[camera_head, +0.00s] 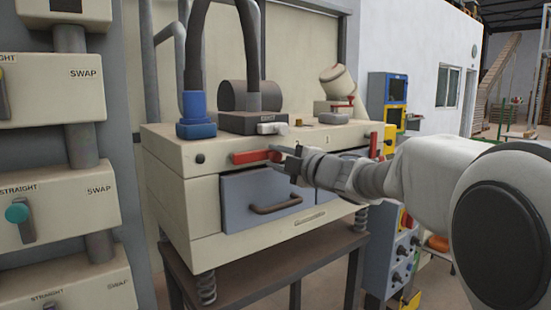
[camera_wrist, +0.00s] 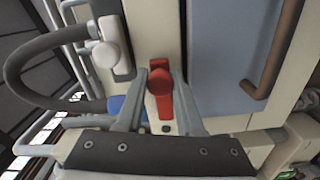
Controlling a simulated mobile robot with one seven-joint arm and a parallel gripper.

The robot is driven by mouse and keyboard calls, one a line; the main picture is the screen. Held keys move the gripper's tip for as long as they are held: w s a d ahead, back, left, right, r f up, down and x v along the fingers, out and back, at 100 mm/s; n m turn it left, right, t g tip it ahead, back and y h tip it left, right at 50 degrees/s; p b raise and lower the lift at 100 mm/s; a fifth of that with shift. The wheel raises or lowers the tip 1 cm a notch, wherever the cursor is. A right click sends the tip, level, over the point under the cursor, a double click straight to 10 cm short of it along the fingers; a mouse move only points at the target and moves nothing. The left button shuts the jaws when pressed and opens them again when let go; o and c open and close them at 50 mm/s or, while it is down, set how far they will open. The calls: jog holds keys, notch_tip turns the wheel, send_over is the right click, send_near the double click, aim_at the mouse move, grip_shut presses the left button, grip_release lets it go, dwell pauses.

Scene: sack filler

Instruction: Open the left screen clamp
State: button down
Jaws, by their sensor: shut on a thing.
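The left screen clamp is a red lever (camera_head: 252,156) on the front of the cream sifter box (camera_head: 205,190), near its top edge. It lies about level, running left to right above the blue-grey drawer (camera_head: 245,203). My gripper (camera_head: 278,153) reaches in from the right and is at the lever's right part. In the wrist view, the two grey fingers of my gripper (camera_wrist: 163,75) stand on either side of the red lever (camera_wrist: 160,100) and are shut on it. The fingertips partly cover the lever in the head view.
Another red lever (camera_head: 374,145) shows at the box's right end, partly behind my arm. A brown handle (camera_head: 275,205) sticks out from the drawer. A black hose with a blue collar (camera_head: 196,108) stands on top. Panels with switches (camera_head: 45,205) stand at the left.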

jog(key=shift+r, duration=0.1)
jog(key=c, duration=0.5)
grip_release()
jog(key=shift+c, duration=0.2)
jog(key=p+v, duration=0.2)
jog(key=v, duration=1.5)
jog(key=shift+s+p, duration=0.2)
jog(key=shift+p, duration=0.15)
jog(key=shift+d, duration=0.15)
